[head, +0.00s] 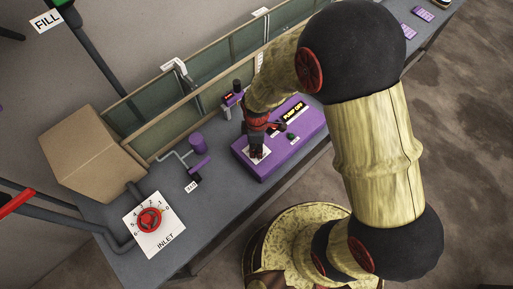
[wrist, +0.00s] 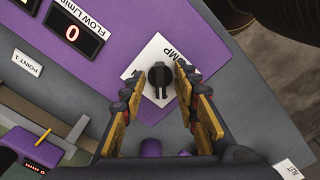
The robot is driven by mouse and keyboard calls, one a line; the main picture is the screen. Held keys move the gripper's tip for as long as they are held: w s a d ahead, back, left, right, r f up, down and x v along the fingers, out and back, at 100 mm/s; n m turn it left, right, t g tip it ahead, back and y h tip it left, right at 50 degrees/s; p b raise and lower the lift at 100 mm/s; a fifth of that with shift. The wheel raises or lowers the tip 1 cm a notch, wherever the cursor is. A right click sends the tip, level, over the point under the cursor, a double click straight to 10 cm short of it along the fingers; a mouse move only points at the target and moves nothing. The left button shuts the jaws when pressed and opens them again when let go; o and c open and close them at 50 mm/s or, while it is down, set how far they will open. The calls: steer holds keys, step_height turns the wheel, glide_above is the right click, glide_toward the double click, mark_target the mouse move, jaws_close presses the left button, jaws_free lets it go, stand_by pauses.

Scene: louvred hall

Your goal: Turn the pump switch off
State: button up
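The pump switch (wrist: 159,76) is a black rotary knob on a white plate (wrist: 148,52) marked with partly hidden lettering ending in "MP". In the wrist view its pointed grip lies roughly upright. My gripper (wrist: 157,82) is open, with one finger on each side of the knob and visible gaps between. In the head view my gripper (head: 256,152) is over the white plate on the purple panel (head: 270,166) and hides the knob.
A red inlet dial (head: 149,220) on a white plate is at the front left. A cardboard box (head: 92,155) stands behind it. A purple valve (head: 198,162) with pipes is left of the panel. A red numeric display (wrist: 74,30) shows 0.

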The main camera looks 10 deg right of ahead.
step_height(320, 180, up, 7)
steer(key=p, duration=0.5)
steer(key=shift+r, duration=0.1)
step_height(320, 180, up, 12)
stand_by(0.7)
